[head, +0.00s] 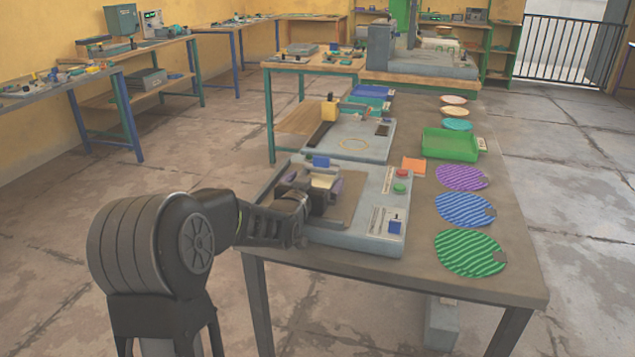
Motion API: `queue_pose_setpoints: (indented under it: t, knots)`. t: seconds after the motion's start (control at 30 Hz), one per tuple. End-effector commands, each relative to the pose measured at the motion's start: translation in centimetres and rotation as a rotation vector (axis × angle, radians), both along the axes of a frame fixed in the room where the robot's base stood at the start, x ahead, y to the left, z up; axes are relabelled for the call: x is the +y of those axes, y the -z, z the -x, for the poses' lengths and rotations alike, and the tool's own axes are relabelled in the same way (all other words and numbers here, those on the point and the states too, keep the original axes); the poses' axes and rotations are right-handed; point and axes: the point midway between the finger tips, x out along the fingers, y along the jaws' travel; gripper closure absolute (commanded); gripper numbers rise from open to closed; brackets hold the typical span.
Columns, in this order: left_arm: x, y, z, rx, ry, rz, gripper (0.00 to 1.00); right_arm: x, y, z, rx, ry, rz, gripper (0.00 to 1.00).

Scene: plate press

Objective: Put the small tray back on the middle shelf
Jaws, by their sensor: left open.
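A shallow green tray (450,146) lies on the right side of the long table, past the round mats. A blue tray (372,92) sits farther back on the same table. I cannot tell which of them is the small tray. A green shelf unit (501,52) stands at the back wall; its middle shelf is too small to make out. My left gripper (322,196) is over the near grey press station (365,232), far from both trays. It is open; its fingers are hard to separate from the dark parts there. My right gripper is out of view.
Purple, blue and green round mats (470,252) line the table's right side. An orange square (414,165) lies near the green tray. A second grey station (372,150) and a large machine (422,65) stand behind. The floor right of the table is clear.

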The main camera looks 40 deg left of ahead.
Motion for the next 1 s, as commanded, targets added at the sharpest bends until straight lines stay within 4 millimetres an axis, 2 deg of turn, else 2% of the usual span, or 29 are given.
queue_pose_setpoints:
  t: [0.2, 1.0]
  knots:
    - [-0.01, 0.0, 0.02, 0.0, 0.0, 0.0, 0.0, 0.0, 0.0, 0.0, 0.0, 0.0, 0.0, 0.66]
    - [-0.02, 0.01, 0.02, 0.0, 0.0, 0.0, 0.65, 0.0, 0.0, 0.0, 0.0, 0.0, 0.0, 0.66]
